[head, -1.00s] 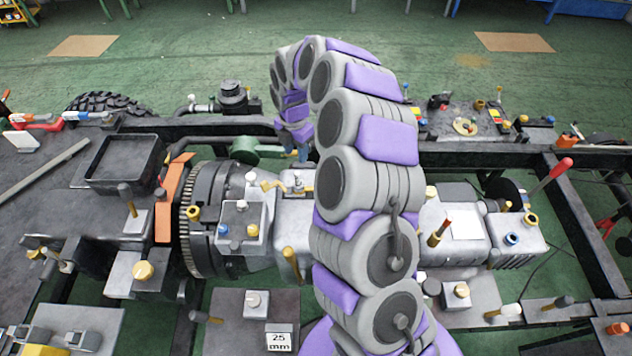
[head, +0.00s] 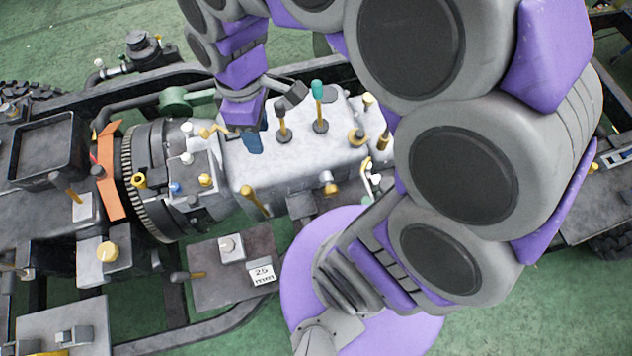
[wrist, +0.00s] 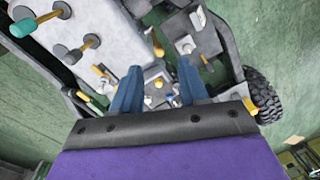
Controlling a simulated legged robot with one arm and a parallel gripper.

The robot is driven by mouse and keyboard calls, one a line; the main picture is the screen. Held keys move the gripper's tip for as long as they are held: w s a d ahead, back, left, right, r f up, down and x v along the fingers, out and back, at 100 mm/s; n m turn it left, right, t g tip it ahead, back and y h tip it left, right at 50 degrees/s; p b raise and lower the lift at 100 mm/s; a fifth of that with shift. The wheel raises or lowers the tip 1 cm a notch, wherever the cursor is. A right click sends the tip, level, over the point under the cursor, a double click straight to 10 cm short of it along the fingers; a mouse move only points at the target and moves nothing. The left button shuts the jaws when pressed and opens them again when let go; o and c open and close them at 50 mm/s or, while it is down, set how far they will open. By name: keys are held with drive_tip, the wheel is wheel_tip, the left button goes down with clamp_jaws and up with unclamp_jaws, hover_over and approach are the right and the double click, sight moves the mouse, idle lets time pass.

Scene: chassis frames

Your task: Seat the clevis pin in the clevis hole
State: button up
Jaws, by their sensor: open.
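I cannot tell for sure which fitting is the clevis pin or which opening is the clevis hole. My gripper (head: 254,143) points down over the left end of the grey gearbox housing (head: 300,170). In the wrist view its two blue fingers (wrist: 159,72) are apart with nothing held between them. Fittings on a grey block (wrist: 156,88) show beyond and between the fingertips.
A green-topped lever (head: 317,92) and a dark-knobbed lever (head: 281,122) stand on the housing near my gripper. A yellow rod (head: 254,200) juts from its front. Black chassis rails cross the area.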

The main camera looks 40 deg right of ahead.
drive_tip(key=s+d+m, duration=0.2)
drive_tip(key=s+m, duration=0.8)
drive_tip(key=s, duration=0.5)
drive_tip(key=shift+d+f+g, duration=0.2)
drive_tip(key=shift+f+g, duration=0.2)
wheel_tip(320, 180, down, 5)
drive_tip(key=b, duration=0.5)
drive_tip(key=shift+f, duration=0.15)
